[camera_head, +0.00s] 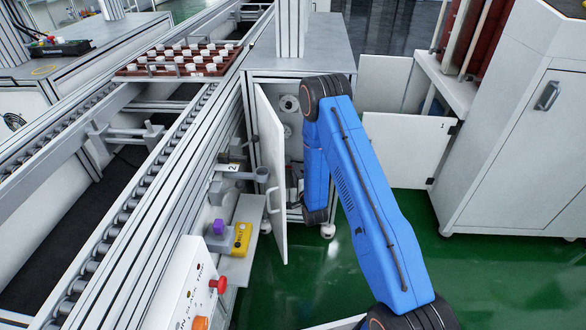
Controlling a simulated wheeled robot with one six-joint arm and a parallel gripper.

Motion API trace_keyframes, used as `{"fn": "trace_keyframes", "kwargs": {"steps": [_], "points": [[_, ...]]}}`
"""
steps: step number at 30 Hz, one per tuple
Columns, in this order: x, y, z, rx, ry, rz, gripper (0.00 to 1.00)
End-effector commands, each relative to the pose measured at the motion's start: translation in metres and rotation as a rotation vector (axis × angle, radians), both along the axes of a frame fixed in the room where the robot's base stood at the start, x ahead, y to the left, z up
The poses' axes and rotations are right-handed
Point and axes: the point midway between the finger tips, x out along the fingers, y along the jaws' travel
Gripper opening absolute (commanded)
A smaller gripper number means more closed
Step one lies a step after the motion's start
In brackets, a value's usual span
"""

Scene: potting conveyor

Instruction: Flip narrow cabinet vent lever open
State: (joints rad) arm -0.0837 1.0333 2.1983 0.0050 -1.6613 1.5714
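A narrow cabinet (303,52) stands at the centre under a grey top. Its white door (271,172) stands swung open toward me, seen almost edge-on. Round grey fittings (289,103) show on the pale back inside. I cannot make out which part, if any, is the vent lever. My blue arm reaches in front of the opening and covers its right side. A dark grey shape (294,190) low in the opening beside my wrist may be my gripper. Its fingers cannot be made out, nor whether they touch or hold anything.
A roller conveyor (150,185) runs along the left, with a brown tray (128,69) of white pots on it. A control box (188,290) with a red knob and a yellow box (242,240) sit beside it. A white cabinet (520,140) stands right. Green floor is clear between.

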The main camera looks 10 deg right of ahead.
Motion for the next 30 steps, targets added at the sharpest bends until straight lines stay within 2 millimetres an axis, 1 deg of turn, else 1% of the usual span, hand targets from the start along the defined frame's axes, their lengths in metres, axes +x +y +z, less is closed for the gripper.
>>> {"fn": "trace_keyframes", "kwargs": {"steps": [1,3,7,12,19,20,21,23,30], "points": [[0.007,0.0,0.001,0.0,-0.001,0.0,0.3],[0.016,0.001,0.0,0.0,-0.002,0.0,0.3],[0.027,0.002,0.0,0.0,-0.001,0.0,0.3],[0.032,0.003,0.0,0.0,0.001,0.0,0.3],[0.032,0.002,0.0,0.0,0.001,0.0,0.3],[0.032,0.002,0.0,0.0,0.001,0.0,0.23],[0.032,0.002,0.0,0.0,0.001,0.0,0.14],[0.032,0.002,0.0,0.0,0.001,0.0,0.0],[0.032,0.003,0.0,-0.005,0.003,0.0,0.0]]}}
